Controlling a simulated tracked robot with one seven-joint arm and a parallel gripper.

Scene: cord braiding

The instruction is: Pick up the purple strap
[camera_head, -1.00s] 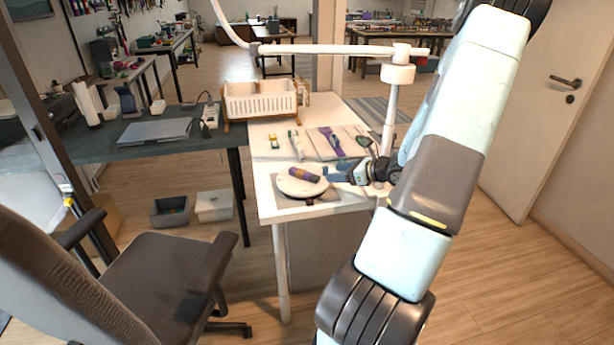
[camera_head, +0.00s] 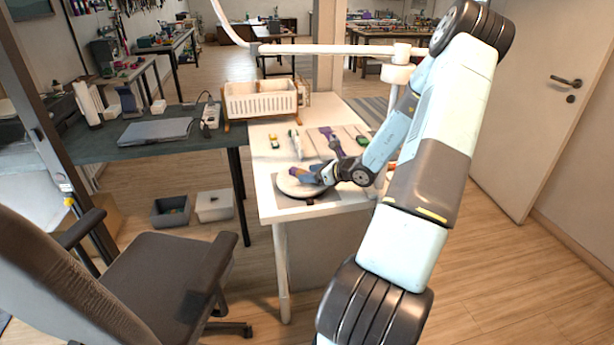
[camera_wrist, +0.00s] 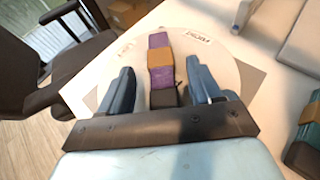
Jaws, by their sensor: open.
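A purple strap (camera_wrist: 160,42) with an orange band (camera_wrist: 160,58) around its middle lies on a round white disc (camera_wrist: 225,82) in the wrist view. A dark block (camera_wrist: 163,97) sits at its near end. My gripper (camera_wrist: 160,76) is open, with one blue-grey finger on each side of the strap's near part. I cannot tell how high the fingers are above the disc. In the head view, my gripper (camera_head: 315,177) is over the disc (camera_head: 292,189) and partly hides the strap. Another purple piece (camera_head: 332,143) lies farther back on the table.
The white table (camera_head: 262,185) also holds small green and yellow items (camera_head: 274,141) and a white bottle-like item (camera_head: 296,144). A white slatted crate (camera_head: 260,100) stands behind. A white lamp arm (camera_head: 340,50) reaches over the table. An office chair (camera_head: 150,285) stands left.

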